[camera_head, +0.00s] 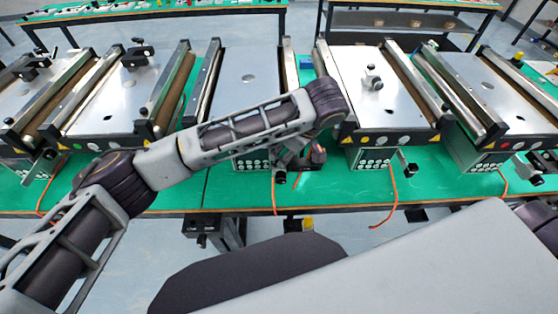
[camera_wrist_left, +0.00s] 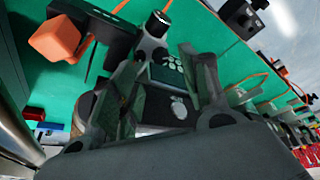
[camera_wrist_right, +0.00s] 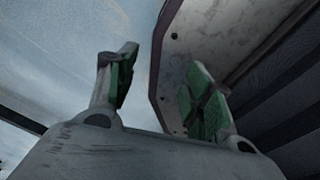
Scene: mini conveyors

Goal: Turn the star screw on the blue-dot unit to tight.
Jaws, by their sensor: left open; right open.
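My left gripper (camera_head: 293,152) is at the front of the middle-left conveyor unit (camera_head: 240,92), whose front strip is mostly behind my left arm. No blue dot shows clearly on any unit. In the left wrist view my left gripper (camera_wrist_left: 163,70) is open. Between and beyond its fingers are a black box with pale round buttons (camera_wrist_left: 166,70) and a dark face with a white mark. A black and silver knob (camera_wrist_left: 158,24) stands just beyond the fingertips. I cannot tell which part is the star screw. My right gripper (camera_wrist_right: 160,75) is open and empty, low beside a pale panel.
The unit to the right (camera_head: 350,90) has yellow, green and white dots; the far right unit (camera_head: 475,90) shows a red one. An orange block (camera_wrist_left: 55,40) is near my left gripper. Orange cables (camera_head: 391,200) hang over the green table edge.

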